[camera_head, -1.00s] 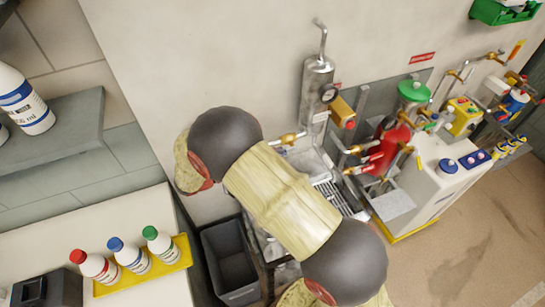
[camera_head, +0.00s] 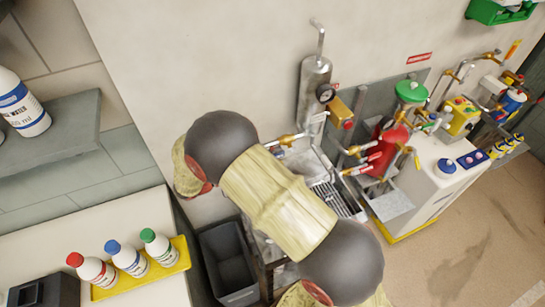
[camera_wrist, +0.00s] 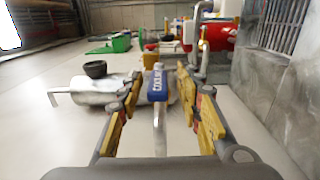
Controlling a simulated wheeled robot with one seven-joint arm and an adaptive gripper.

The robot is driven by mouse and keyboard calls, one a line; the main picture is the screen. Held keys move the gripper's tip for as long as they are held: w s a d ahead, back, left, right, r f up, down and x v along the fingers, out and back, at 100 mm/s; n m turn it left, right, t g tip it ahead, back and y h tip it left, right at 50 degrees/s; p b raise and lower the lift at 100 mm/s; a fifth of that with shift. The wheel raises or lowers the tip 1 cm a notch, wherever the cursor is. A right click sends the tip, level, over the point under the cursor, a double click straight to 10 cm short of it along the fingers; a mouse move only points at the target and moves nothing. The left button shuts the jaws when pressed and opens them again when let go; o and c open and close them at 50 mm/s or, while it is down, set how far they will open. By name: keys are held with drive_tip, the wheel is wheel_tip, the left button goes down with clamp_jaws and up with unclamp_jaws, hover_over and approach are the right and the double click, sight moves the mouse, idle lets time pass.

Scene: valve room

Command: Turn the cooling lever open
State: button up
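The blue lever handle (camera_wrist: 157,82) with white lettering, partly legible as "COOL", shows in the wrist view. A pale metal stem (camera_wrist: 159,128) runs from it toward the camera, between the finger lines. My gripper (camera_wrist: 163,102) is open, with yellow-padded fingers on the left and right of the lever. I see gaps on both sides and no clear contact. A brass valve fitting (camera_head: 287,139) shows just right of my arm.
A silver cylinder (camera_head: 315,85) with a black gauge (camera_head: 326,92) is on the wall, close to my gripper's left finger in the wrist view. A yellow box (camera_head: 340,112), red vessel (camera_head: 388,147) and pipes stand right. A grey bin (camera_head: 229,262) is below; bottles stand left.

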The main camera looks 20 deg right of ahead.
drive_tip(key=shift+a, duration=0.1)
drive_tip(key=a, duration=1.1)
drive_tip(key=shift+s+a, duration=0.2)
drive_tip(key=shift+a, duration=0.2)
drive_tip(key=shift+f, duration=0.1)
